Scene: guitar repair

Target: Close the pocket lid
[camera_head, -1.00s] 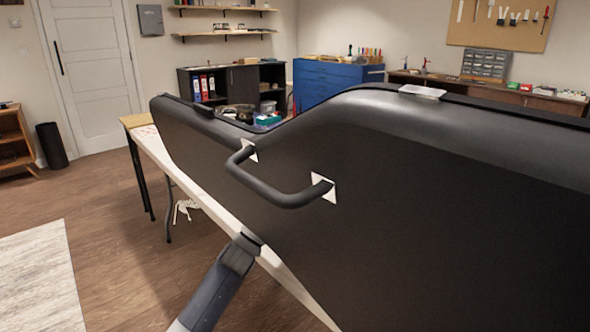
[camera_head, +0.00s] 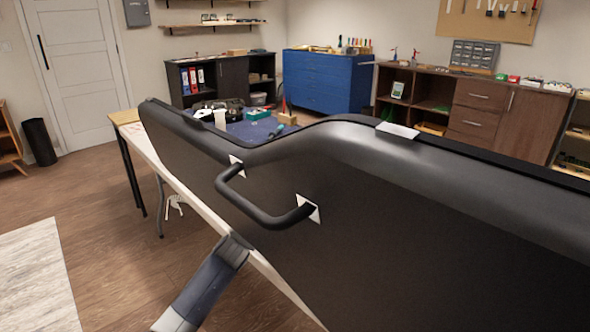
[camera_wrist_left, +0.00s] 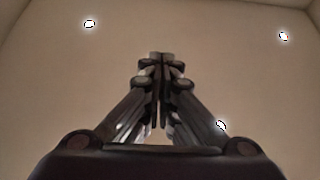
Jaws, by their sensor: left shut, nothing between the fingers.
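A large black case (camera_head: 360,255) with a curved edge and a black handle (camera_head: 262,216) fills the middle and right of the head view. I see only its outer face; its inside and the pocket lid are hidden. In the head view my left arm comes in at the lower left and ends against the case near the table edge, with its fingers not visible there. In the left wrist view my left gripper (camera_wrist_left: 160,57) is shut and empty, with its fingers against a plain beige background. My right gripper is not in view.
The case stands along a white table edge (camera_head: 190,202). Behind it lie tools and small items on a dark blue surface (camera_head: 250,130). A blue drawer cabinet (camera_head: 325,82) and a brown sideboard (camera_head: 480,118) stand at the back. Open wooden floor (camera_head: 110,225) lies to the left.

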